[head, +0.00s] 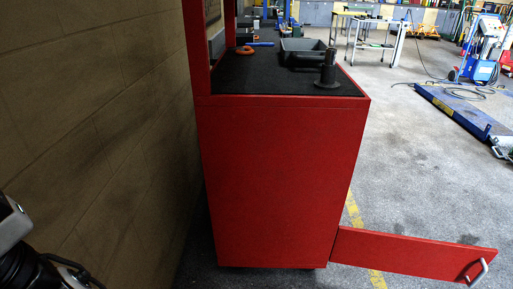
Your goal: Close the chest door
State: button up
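The red chest (275,180) stands against the wall, with its side panel facing me. Its red door (410,250) is open and sticks out to the right from the lower right edge of the chest, low above the floor. A grey bar handle (479,273) is on the door's far right end. The chest's front opening faces away to the right and its inside is hidden. My gripper is not in view; only a grey and black part of my arm shows at the lower left edge, well apart from the door.
A grey tray (303,46), a black cylindrical part (328,70) and an orange ring-shaped object (244,50) are on the chest top. A block wall (90,120) closes the left side. Open floor (420,150) lies right, with a blue lift platform (465,112) farther off.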

aim_at(467, 264)
jog(key=z, duration=0.85)
jog(key=i+l+z, duration=0.15)
jog(key=i+z, duration=0.25)
jog(key=i, duration=1.05)
